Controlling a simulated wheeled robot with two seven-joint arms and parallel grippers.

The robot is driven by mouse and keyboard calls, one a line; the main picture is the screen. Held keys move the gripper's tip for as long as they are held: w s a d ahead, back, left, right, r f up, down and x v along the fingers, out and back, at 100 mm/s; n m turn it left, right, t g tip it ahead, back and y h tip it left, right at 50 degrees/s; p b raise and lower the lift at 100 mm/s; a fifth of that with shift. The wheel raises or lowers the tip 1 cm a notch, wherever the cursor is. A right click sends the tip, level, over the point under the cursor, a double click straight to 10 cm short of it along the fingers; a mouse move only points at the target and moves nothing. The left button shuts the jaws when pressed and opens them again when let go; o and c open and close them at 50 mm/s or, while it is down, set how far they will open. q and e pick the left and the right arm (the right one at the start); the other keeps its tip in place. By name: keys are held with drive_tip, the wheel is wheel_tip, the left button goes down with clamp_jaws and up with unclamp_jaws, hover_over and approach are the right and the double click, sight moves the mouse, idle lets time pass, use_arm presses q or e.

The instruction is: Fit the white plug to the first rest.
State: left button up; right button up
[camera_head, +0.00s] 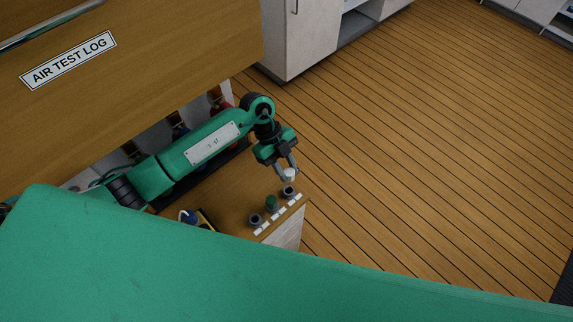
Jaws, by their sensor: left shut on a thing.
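My left gripper (287,167) is shut on the white plug (289,175), a small white piece at its fingertips. It holds the plug just above and behind a dark round rest (289,193) at the right end of a short row; I cannot tell whether they touch. A green plug (271,203) stands at the middle place of the row. Another dark ring-shaped rest (256,220) at the left end looks empty. The labels are too small to read, so I cannot tell which rest is first. My right gripper is not in view.
The rests stand on a wooden bench top (235,190) near its front edge, with white labels (278,214) along it. A blue-and-white item (189,216) lies left. A wooden panel marked AIR TEST LOG (69,60) overhangs the back. Open plank floor (430,150) lies right.

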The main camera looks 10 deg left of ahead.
sight(286, 174)
use_arm(q)
drive_tip(key=shift+w, duration=0.1)
drive_tip(key=shift+a+f, duration=0.1)
drive_tip(key=shift+f, duration=0.4)
wheel_tip(286, 174, down, 2)
drive_tip(key=shift+f+b, duration=0.2)
drive_tip(key=shift+b, duration=0.7)
wheel_tip(286, 174, down, 2)
drive_tip(key=shift+b, duration=0.55)
drive_tip(key=shift+f, duration=0.2)
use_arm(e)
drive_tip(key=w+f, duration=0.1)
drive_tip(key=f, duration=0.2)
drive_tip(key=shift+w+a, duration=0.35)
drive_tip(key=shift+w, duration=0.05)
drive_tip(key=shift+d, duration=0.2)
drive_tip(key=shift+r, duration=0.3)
